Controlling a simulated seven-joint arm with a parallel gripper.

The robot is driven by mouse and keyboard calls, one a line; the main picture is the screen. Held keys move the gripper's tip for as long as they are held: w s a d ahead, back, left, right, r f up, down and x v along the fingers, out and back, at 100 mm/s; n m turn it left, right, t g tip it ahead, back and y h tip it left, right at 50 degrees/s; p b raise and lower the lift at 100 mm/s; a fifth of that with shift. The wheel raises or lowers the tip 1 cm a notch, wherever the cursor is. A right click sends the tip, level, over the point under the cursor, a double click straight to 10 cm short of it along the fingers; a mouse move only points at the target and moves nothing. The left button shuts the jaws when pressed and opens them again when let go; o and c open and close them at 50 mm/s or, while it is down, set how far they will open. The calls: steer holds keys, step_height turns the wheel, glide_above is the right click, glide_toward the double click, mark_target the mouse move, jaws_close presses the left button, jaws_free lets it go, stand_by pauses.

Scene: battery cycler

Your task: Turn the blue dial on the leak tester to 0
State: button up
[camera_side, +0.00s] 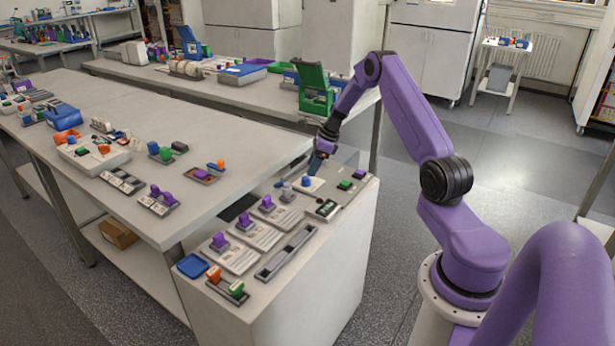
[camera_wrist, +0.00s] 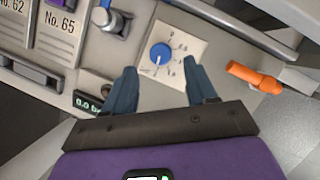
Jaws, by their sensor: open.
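The blue dial (camera_wrist: 160,54) sits on a white square plate (camera_wrist: 185,40) with a printed scale of small dark marks around it. A pale pointer line shows on its lower part; the numerals are too small to read. The dial also shows in the side view (camera_side: 307,182). My gripper (camera_wrist: 160,66) is open and empty, with one blue finger to each side of the dial's near side. In the side view my gripper (camera_side: 316,164) is above the dial's panel. I cannot tell whether the fingers reach down to the dial's height.
A small display (camera_wrist: 88,103) reading about 0.0 lies left of my fingers. A grey and blue upright knob (camera_wrist: 110,18) stands left of the dial. An orange-handled part (camera_wrist: 254,76) is close to the right finger. Purple-handled modules (camera_side: 267,204) line the bench top.

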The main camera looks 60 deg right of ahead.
mark_target(307, 177)
steer(key=shift+x, duration=2.6)
steer(key=shift+c, duration=0.4)
jaws_close()
